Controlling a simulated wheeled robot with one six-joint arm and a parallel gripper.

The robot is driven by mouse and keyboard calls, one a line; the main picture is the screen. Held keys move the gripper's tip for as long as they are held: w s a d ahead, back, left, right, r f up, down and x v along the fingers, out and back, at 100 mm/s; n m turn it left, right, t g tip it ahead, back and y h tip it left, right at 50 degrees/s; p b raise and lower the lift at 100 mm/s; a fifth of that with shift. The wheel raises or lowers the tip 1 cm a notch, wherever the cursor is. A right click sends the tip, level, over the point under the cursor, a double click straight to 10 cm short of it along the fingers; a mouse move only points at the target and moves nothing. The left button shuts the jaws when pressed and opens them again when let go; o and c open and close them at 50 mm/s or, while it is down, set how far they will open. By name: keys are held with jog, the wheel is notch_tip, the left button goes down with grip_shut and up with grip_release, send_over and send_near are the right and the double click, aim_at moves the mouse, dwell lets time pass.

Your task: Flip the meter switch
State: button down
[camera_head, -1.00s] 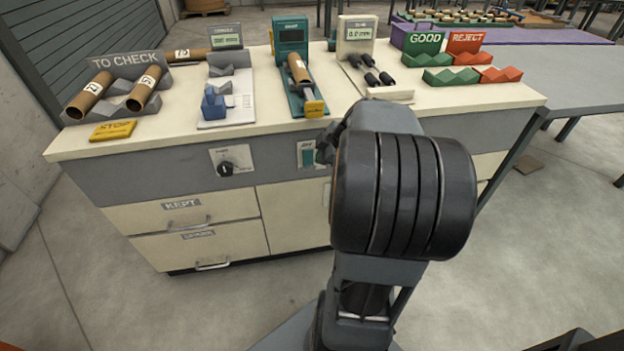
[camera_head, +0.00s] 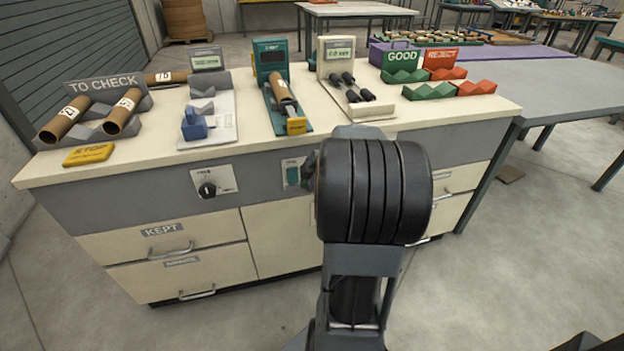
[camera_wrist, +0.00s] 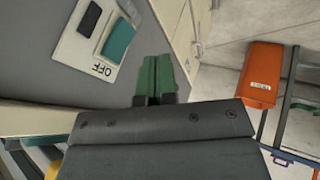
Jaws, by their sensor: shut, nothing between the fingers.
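The meter switch (camera_head: 291,173) is a teal rocker on a pale plate on the bench's grey front panel, partly hidden by my arm. In the wrist view the teal rocker (camera_wrist: 118,41) shows close up, with a black part beside it and the word OFF upside down on the plate. My gripper (camera_wrist: 155,62) has its green fingers together and empty, beside the plate to the right of the rocker. A gap shows between the fingers and the rocker in the picture; depth is hard to tell.
A black rotary knob (camera_head: 208,189) sits left of the switch. Drawers (camera_head: 165,235) with handles lie below. On the bench top are meters, including a teal one (camera_head: 270,62), a yellow STOP block (camera_head: 89,154), numbered tubes (camera_head: 66,118) and GOOD and REJECT racks.

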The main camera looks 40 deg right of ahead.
aim_at(297, 182)
jog(key=shift+w+d+f, duration=0.15)
jog(key=shift+w+f, duration=0.65)
jog(key=shift+w, duration=0.3)
jog(key=shift+w+d+f, duration=0.2)
jog(key=shift+w+f, duration=0.55)
jog(key=shift+w, duration=0.3)
jog(key=shift+w+d+f, duration=0.15)
jog(key=shift+w+f, duration=0.65)
jog(key=shift+w, duration=0.3)
